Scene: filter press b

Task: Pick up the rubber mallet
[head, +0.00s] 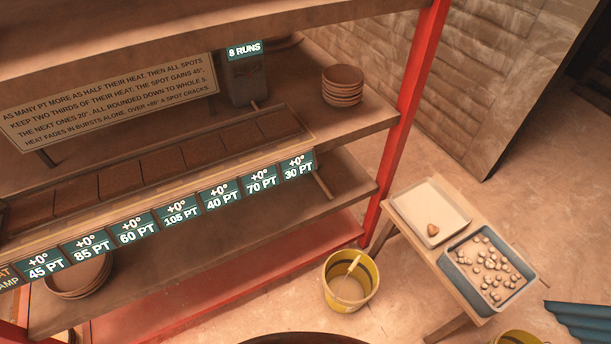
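I cannot make out a rubber mallet for certain in the head view. The lower end of the handle is hard to make out inside the bucket. Neither of my grippers is in view.
A shelf rack with red posts (412,100) fills the left, with a row of brown tiles and labelled plates (179,211). Stacked bowls (342,86) stand on it. A low wooden table holds a pale tray (425,203) and a blue tray (458,274) of small pieces.

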